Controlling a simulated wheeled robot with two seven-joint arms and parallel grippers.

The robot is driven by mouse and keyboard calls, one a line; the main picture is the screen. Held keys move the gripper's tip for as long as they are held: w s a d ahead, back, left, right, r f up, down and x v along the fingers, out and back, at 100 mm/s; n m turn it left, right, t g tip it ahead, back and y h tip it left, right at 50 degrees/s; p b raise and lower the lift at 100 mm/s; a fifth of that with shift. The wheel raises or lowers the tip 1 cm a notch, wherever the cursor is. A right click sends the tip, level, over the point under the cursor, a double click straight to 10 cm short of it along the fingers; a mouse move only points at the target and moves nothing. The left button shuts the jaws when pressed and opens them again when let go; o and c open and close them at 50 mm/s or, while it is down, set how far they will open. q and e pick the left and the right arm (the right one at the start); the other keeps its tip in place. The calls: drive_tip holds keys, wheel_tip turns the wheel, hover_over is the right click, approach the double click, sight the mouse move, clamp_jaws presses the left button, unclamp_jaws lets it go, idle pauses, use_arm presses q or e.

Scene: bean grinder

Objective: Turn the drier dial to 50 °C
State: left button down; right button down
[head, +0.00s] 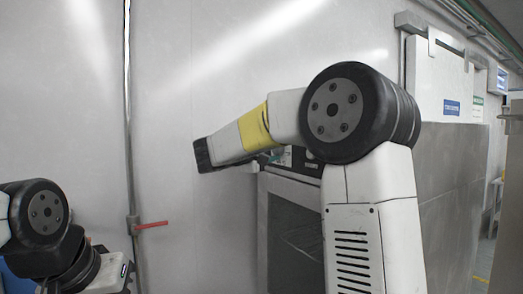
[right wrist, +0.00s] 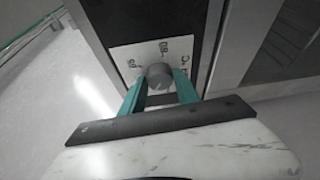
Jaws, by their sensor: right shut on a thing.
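The drier (head: 262,225) is a grey cabinet with a dark front, partly hidden behind my right arm in the head view. Its dial (right wrist: 160,75) is a small round grey knob on a white panel (right wrist: 124,58) with dark markings around it. The markings are too small and turned to read surely, and I cannot tell which one the dial points to. My right gripper (right wrist: 161,79) has its teal fingers on either side of the dial, shut on it. In the head view the right gripper (head: 276,158) is mostly hidden at the drier's top. My left gripper is out of view.
A vertical pipe (head: 128,110) with a red lever (head: 152,225) runs up the pale wall left of the drier. Part of my left arm shows at the lower left.

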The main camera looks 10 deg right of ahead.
drive_tip(key=shift+f+m+t+h, duration=0.2)
drive_tip(key=shift+m+h, duration=0.15)
drive_tip(key=shift+m, duration=0.75)
drive_tip(key=shift+f+m+t+h, duration=0.1)
drive_tip(key=shift+m+t+h, duration=0.2)
drive_tip(key=shift+m, duration=0.8)
drive_tip(key=c, duration=0.9)
unclamp_jaws()
drive_tip(key=shift+a, duration=0.1)
drive_tip(key=v, duration=0.7)
drive_tip(key=shift+s+a, duration=0.2)
drive_tip(key=shift+s, duration=0.05)
drive_tip(key=shift+a+f, duration=0.1)
